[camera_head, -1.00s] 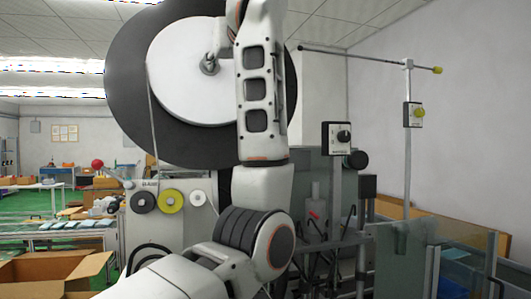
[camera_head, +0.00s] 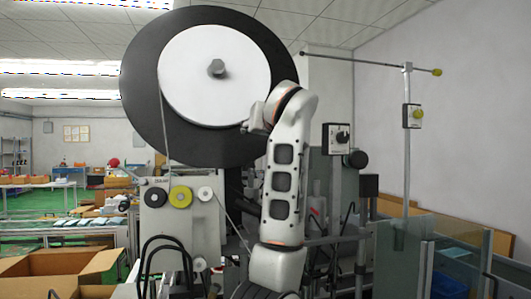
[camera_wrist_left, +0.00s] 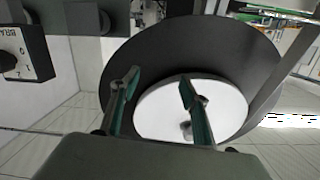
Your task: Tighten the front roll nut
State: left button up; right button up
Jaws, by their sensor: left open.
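The front roll is a white disc (camera_head: 190,95) on a large black disc (camera_head: 145,85), upright on the machine. The grey roll nut (camera_head: 217,68) sticks out at its centre, bare and touched by nothing. In the left wrist view the nut (camera_wrist_left: 187,130) shows small and dark on the white disc, close beside one finger. My left gripper (camera_wrist_left: 159,77) is open and empty, its two fingers apart in front of the disc. In the head view my left arm stands right of the nut, its wrist over the disc's lower right edge; its fingers cannot be made out there. My right gripper is not in view.
A control box with a black knob (camera_head: 336,138) stands just right of the arm. A thin pole (camera_head: 407,170) carries a box with a yellow button. Below the roll are small rollers, one yellow (camera_head: 181,197). A cardboard box (camera_head: 65,264) lies lower left.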

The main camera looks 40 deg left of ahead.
pick_arm(q)
jog(key=shift+m, duration=0.5)
jog(key=shift+w+d+f, duration=0.1)
jog(key=shift+w+f, duration=0.15)
jog(key=shift+f, duration=0.7)
jog(key=shift+w+d+f, duration=0.1)
jog(key=shift+w+f, duration=0.2)
jog(key=shift+f, duration=0.6)
jog(key=shift+w+d+f, duration=0.1)
jog(key=shift+w+f, duration=0.15)
jog(key=shift+f, duration=0.7)
